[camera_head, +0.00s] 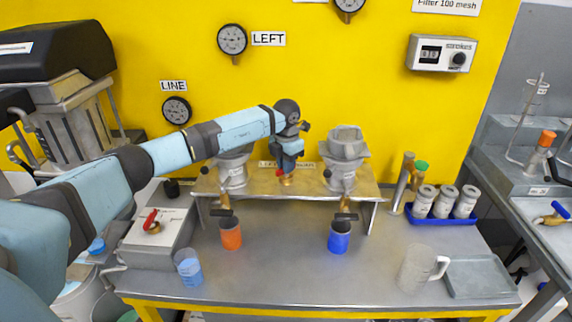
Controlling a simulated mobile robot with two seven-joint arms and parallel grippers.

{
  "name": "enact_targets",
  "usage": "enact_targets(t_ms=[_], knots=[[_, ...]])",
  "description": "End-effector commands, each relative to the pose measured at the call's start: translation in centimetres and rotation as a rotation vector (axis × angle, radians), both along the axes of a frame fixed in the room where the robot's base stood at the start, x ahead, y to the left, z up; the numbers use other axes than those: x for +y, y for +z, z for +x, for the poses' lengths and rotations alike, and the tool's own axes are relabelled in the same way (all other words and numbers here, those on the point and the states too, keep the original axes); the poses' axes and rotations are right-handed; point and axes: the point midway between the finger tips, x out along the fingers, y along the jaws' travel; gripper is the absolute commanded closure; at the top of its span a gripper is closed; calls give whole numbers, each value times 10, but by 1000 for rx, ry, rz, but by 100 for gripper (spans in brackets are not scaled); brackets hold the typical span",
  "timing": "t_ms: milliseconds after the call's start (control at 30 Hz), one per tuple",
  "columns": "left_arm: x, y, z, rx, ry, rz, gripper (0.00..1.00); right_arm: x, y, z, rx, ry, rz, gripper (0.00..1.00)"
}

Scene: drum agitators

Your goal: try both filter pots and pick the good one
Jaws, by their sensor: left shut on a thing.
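Two grey filter pots stand on a raised metal shelf: the left pot (232,174) is partly behind my left arm, and the right pot (343,162) shows fully. Between them is a brass fitting with a red part (286,177). My left gripper (286,165) points down over this fitting and is shut on its red part; the fingertips are small and partly hidden. An orange cup (231,234) stands below the left pot's outlet and a blue cup (339,238) below the right one's. My right gripper is not in view.
Gauges labelled LEFT (232,39) and LINE (176,110) and a strokes counter (441,53) hang on the yellow wall. A blue tray (441,217) holds white canisters. A clear jug (419,268), grey tray (478,277) and blue-filled beaker (188,268) stand on the bench. The front middle is clear.

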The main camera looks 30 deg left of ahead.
Motion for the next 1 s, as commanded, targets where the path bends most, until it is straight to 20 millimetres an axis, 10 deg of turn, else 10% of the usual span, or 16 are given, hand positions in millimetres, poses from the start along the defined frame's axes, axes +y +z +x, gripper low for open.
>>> enact_targets(t_ms=[1000], knots=[[1, 3, 0, -1, 688, 0, 100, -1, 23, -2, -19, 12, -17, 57]])
